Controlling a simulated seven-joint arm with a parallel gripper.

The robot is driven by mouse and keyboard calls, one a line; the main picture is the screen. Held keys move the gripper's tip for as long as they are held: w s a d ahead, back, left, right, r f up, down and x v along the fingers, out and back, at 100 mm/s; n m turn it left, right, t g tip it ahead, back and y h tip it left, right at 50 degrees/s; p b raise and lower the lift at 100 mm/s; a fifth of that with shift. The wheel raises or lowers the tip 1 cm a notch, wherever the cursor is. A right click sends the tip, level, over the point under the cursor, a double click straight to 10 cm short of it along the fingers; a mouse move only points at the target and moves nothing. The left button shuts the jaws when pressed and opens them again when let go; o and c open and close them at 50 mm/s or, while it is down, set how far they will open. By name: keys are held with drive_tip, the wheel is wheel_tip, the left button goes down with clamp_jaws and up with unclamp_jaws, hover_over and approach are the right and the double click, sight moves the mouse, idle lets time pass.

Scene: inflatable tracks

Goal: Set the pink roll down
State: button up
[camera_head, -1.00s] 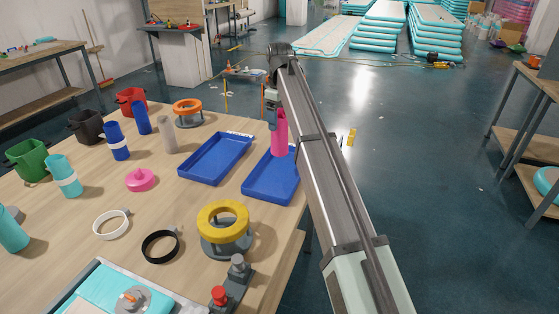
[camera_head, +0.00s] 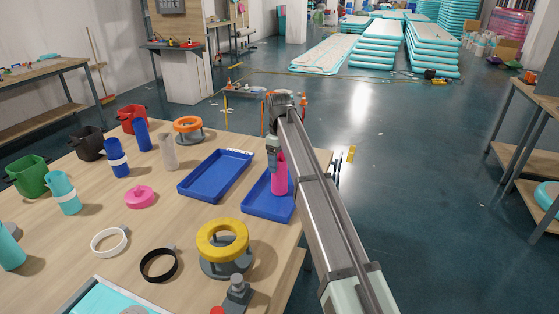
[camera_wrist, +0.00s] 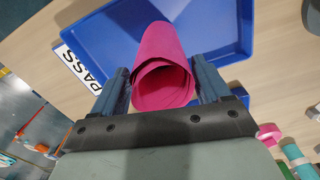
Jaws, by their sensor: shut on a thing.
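The pink roll (camera_head: 280,179) stands upright in my gripper (camera_head: 279,160), over the right blue tray (camera_head: 262,211). In the wrist view the roll (camera_wrist: 162,75) sits between the two fingers (camera_wrist: 166,88), its coiled near end facing the camera. The fingers are shut on it. Its far end is against or just above the tray floor; I cannot tell if it touches. In the wrist view the tray (camera_wrist: 225,35) has a white label reading PASS at its left edge. My arm hides part of the tray's right side in the head view.
A second blue tray (camera_head: 212,178) lies just left. A yellow ring on a grey stand (camera_head: 223,241) is nearer the camera. The table's right edge is close.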

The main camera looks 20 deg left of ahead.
drive_tip(key=shift+f, duration=0.1)
drive_tip(key=o, duration=1.7)
wheel_tip(320, 180, up, 12)
drive_tip(key=shift+r, duration=0.15)
